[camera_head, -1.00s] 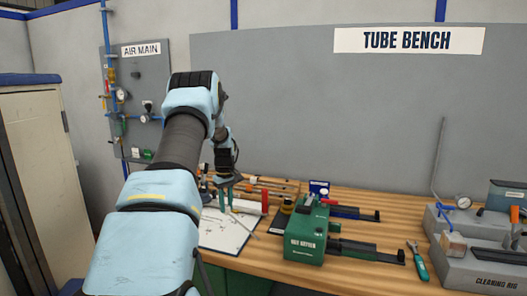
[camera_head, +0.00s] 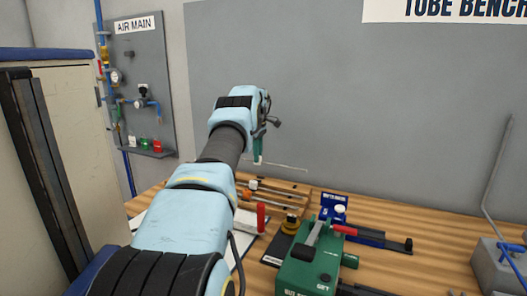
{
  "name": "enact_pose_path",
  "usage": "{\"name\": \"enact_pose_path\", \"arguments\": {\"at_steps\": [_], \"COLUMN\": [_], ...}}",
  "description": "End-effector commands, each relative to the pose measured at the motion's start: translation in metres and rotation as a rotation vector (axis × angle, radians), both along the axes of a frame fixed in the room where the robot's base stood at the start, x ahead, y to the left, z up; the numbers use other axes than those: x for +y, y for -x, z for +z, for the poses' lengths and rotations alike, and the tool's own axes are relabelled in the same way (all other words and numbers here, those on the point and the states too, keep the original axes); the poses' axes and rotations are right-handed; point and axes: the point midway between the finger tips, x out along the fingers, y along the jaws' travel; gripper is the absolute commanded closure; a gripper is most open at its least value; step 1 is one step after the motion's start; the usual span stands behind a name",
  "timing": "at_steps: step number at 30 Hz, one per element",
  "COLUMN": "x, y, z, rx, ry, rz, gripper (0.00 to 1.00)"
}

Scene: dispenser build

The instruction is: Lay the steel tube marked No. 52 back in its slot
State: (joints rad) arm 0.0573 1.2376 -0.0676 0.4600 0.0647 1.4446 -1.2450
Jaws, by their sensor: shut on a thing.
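My gripper (camera_head: 258,160) shows beyond the arm, fingers pointing down, in front of the grey wall panel. It is shut on a thin steel tube (camera_head: 288,167), which sticks out to the right, nearly level. The tube's mark is too small to read, and its left part is hidden by the gripper and arm. Below it, apart, a wooden rack (camera_head: 302,190) with several tubes and rods lies at the back of the bench. Its left part is partly hidden by my arm, and I cannot tell which slot is empty.
A green bench machine (camera_head: 300,272) with a red-handled lever stands front right of the rack. A small blue sign box (camera_head: 333,205) stands beside the rack. A white sheet (camera_head: 247,243) and red-ended roll (camera_head: 261,217) lie near my arm. Bare wood (camera_head: 440,240) shows at right.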

Motion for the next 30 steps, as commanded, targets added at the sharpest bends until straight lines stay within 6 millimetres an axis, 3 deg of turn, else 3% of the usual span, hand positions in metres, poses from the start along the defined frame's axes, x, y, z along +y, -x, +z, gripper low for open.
{"name": "enact_pose_path", "arguments": {"at_steps": [8,30], "x": [-0.001,-0.001], "y": [0.000,0.000], "z": [-0.002,-0.057], "rx": [0.001,0.001], "ry": [0.001,0.001], "rz": [0.019,0.017], "gripper": [1.00,1.00]}}
